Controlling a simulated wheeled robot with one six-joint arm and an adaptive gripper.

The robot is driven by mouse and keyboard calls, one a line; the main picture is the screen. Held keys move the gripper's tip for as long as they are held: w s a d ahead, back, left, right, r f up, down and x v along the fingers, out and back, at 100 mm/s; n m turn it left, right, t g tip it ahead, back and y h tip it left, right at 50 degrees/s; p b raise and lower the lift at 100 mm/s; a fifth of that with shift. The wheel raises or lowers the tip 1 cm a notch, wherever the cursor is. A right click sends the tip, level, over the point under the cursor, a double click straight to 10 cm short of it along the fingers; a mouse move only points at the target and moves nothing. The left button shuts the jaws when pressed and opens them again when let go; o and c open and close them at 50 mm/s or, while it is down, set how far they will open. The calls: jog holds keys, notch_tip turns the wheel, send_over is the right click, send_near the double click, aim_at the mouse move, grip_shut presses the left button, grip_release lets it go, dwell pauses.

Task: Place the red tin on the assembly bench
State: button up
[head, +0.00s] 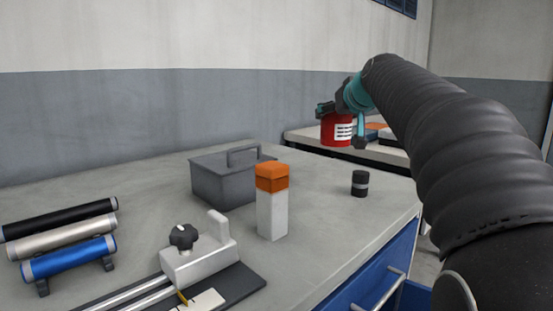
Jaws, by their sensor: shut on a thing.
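The red tin (337,131) has a white label with dark lines. My gripper (341,115) is shut on it and holds it upright, seen past the far right corner of the near bench. One finger shows at the tin's right side; the other is largely hidden. The near grey bench (330,225) has blue drawers. A second, farther bench (385,152) shows behind the tin. I cannot tell which of the two is the assembly bench, nor the tin's exact height over the farther surface.
On the near bench are a grey lidded box (215,178), an orange-topped white block (272,215), a small black cylinder (360,183), a knobbed slide device (200,258) and three racked tubes (62,243). Orange and dark items (378,127) lie on the farther bench. Bare bench surrounds the black cylinder.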

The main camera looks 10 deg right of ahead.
jog(key=shift+w+a+f, duration=0.75)
jog(key=shift+a+f, duration=0.85)
jog(key=shift+f, duration=0.1)
jog(key=shift+w+a+f, duration=0.8)
jog(key=shift+a+f, duration=0.75)
jog(key=shift+f, duration=0.1)
jog(key=shift+w+a+f, duration=0.75)
jog(key=shift+a+f, duration=0.85)
jog(key=shift+f, duration=0.1)
jog(key=shift+f, duration=0.2)
jog(key=o, duration=1.2)
jog(key=shift+o, duration=0.2)
jog(key=shift+r, duration=0.1)
